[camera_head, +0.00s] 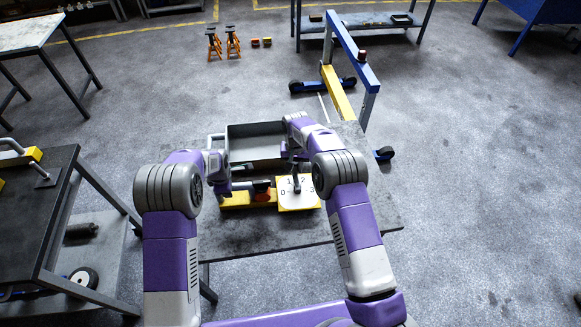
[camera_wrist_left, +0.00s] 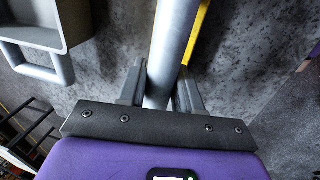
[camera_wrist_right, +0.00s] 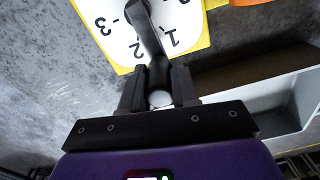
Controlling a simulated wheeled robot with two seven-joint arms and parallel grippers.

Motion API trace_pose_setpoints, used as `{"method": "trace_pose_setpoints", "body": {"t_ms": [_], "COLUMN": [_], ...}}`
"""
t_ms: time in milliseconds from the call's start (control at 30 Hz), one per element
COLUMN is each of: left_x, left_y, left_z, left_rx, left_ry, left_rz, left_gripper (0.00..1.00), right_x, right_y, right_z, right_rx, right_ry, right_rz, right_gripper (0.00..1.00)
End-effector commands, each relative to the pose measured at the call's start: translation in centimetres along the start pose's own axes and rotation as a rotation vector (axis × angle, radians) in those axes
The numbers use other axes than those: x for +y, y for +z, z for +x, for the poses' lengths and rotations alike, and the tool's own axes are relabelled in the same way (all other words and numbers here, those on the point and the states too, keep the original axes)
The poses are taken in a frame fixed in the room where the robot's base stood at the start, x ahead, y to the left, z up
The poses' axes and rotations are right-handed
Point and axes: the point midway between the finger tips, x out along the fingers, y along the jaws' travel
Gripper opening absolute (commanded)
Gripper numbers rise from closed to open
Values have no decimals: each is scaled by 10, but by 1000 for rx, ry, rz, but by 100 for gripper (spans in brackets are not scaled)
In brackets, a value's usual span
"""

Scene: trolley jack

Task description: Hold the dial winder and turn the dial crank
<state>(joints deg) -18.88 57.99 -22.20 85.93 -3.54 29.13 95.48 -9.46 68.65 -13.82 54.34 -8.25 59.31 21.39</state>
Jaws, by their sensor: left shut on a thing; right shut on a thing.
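The dial winder (camera_head: 235,201) is a yellow block on the table, with a white numbered dial (camera_head: 299,194) at its right end. The dial also shows in the right wrist view (camera_wrist_right: 108,18). My left gripper (camera_wrist_left: 160,88) is shut on the winder's grey bar (camera_wrist_left: 173,40), which runs beside a yellow edge. My right gripper (camera_wrist_right: 160,85) is shut on the end of the dark dial crank (camera_wrist_right: 149,35), over the dial face. In the head view my arms hide parts of both grips, and the crank covers part of the dial.
A grey open tray (camera_head: 256,142) stands on the dark table (camera_head: 365,222) behind the winder. A blue and yellow hoist (camera_head: 350,55) stands beyond the table. Another dark table (camera_head: 30,215) is at the left. Orange jack stands (camera_head: 233,42) are on the far floor.

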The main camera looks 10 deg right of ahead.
Motion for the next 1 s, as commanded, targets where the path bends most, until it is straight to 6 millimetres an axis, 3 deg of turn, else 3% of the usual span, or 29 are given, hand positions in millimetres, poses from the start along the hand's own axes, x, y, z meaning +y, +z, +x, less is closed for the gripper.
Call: {"method": "trace_pose_setpoints", "body": {"t_ms": [500, 1000], "left_x": [-1, -1], "left_y": [-3, -4], "left_z": [1, 1], "left_rx": [4, 6], "left_ry": [-5, -4], "left_rz": [-4, -6], "left_gripper": [0, 0], "right_x": [28, 36], "right_y": [-1, 1], "right_z": [-1, -1], "right_rx": [4, 3], "right_ry": [4, 4], "right_rz": [421, 560], "right_gripper": [0, 0]}}
